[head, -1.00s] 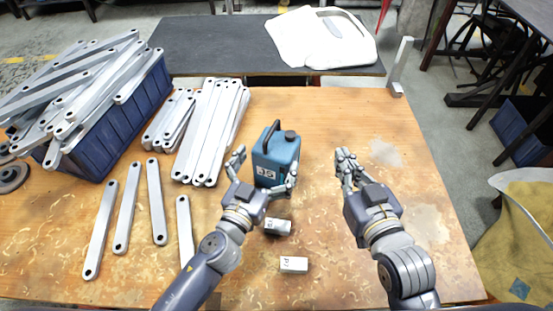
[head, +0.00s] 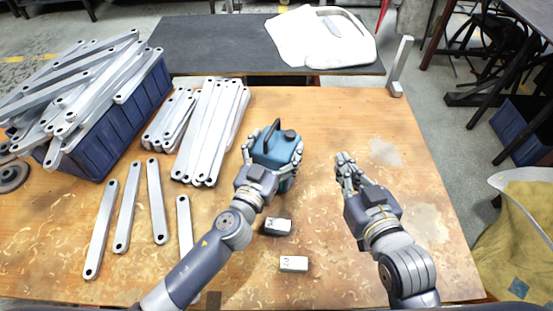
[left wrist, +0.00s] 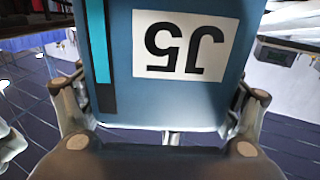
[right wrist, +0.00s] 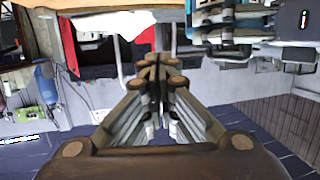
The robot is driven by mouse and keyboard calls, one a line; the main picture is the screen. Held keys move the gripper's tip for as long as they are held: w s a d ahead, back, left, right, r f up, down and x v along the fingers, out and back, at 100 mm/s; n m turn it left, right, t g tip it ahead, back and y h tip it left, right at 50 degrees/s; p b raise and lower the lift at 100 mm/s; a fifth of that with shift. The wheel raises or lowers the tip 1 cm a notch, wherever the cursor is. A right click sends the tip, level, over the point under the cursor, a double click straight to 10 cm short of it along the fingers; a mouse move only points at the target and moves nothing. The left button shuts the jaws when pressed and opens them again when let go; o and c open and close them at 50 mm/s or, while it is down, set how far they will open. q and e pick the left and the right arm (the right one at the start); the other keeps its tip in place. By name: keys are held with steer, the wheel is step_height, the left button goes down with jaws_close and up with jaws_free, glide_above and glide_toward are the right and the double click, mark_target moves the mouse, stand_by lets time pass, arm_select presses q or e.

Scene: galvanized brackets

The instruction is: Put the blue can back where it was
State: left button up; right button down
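The blue can (head: 275,152) stands upright on the wooden table, with a dark handle and cap on top. My left gripper (head: 274,150) has its fingers on both sides of the can, apparently against it, and hides its front label in the head view. In the left wrist view the can (left wrist: 120,90) fills the space between the fingers, its white J5 label upside down. My right gripper (head: 345,166) hangs empty over the table right of the can; in the right wrist view its fingers (right wrist: 160,75) are together.
Two small white labelled blocks (head: 293,264) (head: 278,226) lie nearer me. Galvanized brackets (head: 212,130) lie left of the can, with more single ones (head: 127,205) and a heaped blue crate (head: 120,120) further left. The table right of the can is mostly clear.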

arm_select(q)
steer(key=c, duration=0.4)
steer(key=shift+w+r, duration=0.1)
steer(key=shift+r, duration=0.1)
steer(key=shift+c, duration=0.8)
